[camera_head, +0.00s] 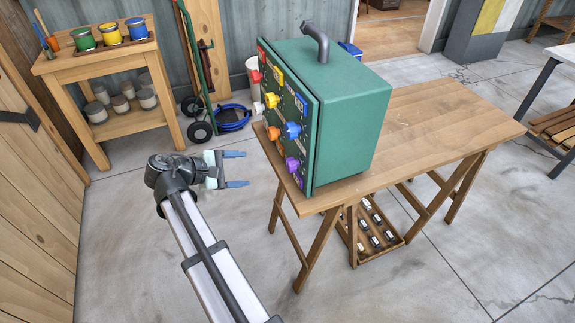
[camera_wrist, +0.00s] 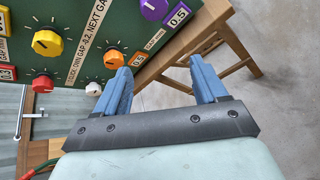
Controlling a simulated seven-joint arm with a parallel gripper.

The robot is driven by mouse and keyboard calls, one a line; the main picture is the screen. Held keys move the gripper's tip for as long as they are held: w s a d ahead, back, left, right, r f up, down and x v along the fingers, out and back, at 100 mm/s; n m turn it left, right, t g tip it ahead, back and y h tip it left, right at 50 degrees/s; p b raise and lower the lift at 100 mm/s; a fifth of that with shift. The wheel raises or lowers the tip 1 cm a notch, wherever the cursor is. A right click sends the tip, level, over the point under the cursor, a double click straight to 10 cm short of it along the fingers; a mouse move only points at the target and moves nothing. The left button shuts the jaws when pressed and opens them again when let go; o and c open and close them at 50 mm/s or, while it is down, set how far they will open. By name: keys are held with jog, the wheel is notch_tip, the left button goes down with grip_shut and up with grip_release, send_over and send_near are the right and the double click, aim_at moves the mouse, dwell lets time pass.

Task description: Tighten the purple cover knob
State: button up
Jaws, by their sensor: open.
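The purple knob (camera_head: 292,164) sits low on the front panel of a green box (camera_head: 345,125) that stands on a wooden table. It also shows at the top of the wrist view (camera_wrist: 153,9), beside a purple "0.5" label. Whether the knob is tight cannot be told. My gripper (camera_head: 236,168) is to the left of the panel in the head view, apart from it, with its two blue fingers open and nothing between them. In the wrist view the open fingers (camera_wrist: 168,78) point toward the panel's edge and the table legs, below the purple knob.
Other knobs crowd the panel: orange (camera_head: 274,133), blue (camera_head: 292,130), yellow (camera_head: 271,100), red (camera_head: 256,77) and white (camera_head: 258,108). The wooden table (camera_head: 440,115) carries the box. A paint stand (camera_head: 105,67) and hand truck (camera_head: 199,100) stand behind. Floor around my gripper is clear.

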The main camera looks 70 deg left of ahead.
aim_at(287, 166)
jog(key=w+f+n, duration=0.1)
jog(key=w, duration=0.3)
jog(key=w+f+n+t, duration=0.1)
jog(key=w+n, duration=0.1)
jog(key=w, duration=0.3)
jog(key=w+f+n+h, duration=0.1)
jog(key=w+n, duration=0.1)
jog(key=w, duration=0.3)
jog(key=shift+d+f, duration=0.15)
jog(key=shift+d, duration=0.25)
jog(key=shift+c, duration=0.2)
jog(key=c, duration=1)
